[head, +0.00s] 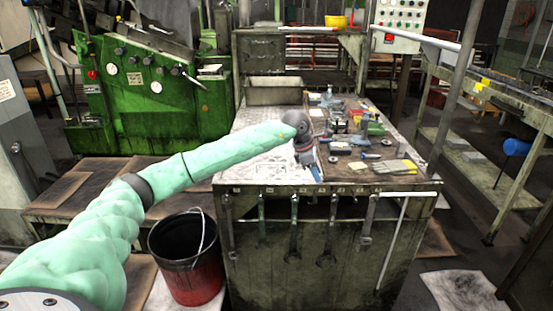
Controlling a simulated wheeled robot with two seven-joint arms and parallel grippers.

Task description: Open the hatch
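A green machine (150,90) with dials, knobs and a lever (190,78) stands at the back left. I cannot tell for sure which part in view is the hatch. My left arm, in a pale green cover, reaches from the lower left over the workbench. My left gripper (308,158) is at its end, above the middle of the bench top, well to the right of the green machine. It is small and blends with the tools behind it, so its fingers are unclear. I see nothing clearly held. My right gripper is not in view.
The workbench (262,172) carries many tools and small parts on its right half, with wrenches hanging along its front. A black and red bucket (196,285) stands at its left. A control panel (400,18) is at the back right. A metal table (500,95) stands right.

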